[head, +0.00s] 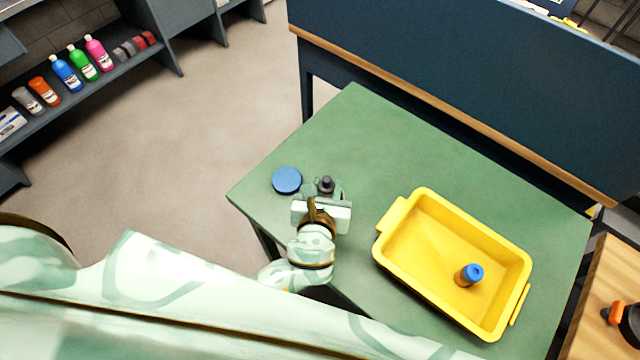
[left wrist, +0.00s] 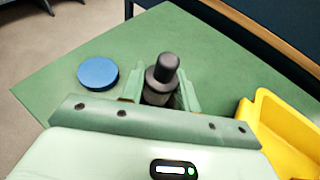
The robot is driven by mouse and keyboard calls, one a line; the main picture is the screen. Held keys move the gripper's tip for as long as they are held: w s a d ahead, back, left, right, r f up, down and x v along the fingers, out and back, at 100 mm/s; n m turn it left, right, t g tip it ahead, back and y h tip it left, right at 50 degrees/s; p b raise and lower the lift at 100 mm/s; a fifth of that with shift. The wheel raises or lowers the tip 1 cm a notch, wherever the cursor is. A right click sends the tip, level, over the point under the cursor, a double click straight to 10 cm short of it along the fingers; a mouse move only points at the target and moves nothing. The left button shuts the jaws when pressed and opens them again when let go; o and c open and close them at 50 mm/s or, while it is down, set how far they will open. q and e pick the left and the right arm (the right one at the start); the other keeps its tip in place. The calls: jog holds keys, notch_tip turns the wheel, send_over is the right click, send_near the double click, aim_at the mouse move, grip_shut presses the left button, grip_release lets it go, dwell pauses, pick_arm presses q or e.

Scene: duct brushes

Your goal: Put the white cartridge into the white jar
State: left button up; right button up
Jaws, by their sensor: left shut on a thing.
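My left gripper (head: 325,190) is over the left part of the green table, its jaws closed around a dark grey, bottle-like piece with a narrower rounded top (head: 326,183). In the left wrist view this dark piece (left wrist: 161,80) stands between the two fingers (left wrist: 160,92); its lower part is hidden. I cannot tell whether it touches the table. I make out no white cartridge and no white jar in either view. A flat round blue disc (head: 286,180) lies left of the gripper, apart from it; it also shows in the left wrist view (left wrist: 98,73). My right gripper is not in view.
A yellow bin (head: 402,215) stands on the green table (head: 365,130), right of the gripper, with a blue-capped cylinder (head: 469,275) in it. A dark blue panel (head: 460,70) rises behind the table. Coloured bottles (head: 67,73) stand on a far-left shelf. The table's back left is clear.

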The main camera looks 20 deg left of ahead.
pick_arm(q)
jog(key=shift+d+r, duration=0.15)
jog(key=shift+s+d+r, duration=0.1)
jog(key=shift+s+d, duration=0.05)
jog(key=shift+f, duration=0.65)
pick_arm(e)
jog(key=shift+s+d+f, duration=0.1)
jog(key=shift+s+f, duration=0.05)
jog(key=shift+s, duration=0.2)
pick_arm(q)
jog(key=o, duration=1)
jog(key=shift+f, duration=0.1)
jog(key=shift+c, duration=0.2)
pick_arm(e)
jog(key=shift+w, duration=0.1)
pick_arm(q)
jog(key=shift+s, duration=0.1)
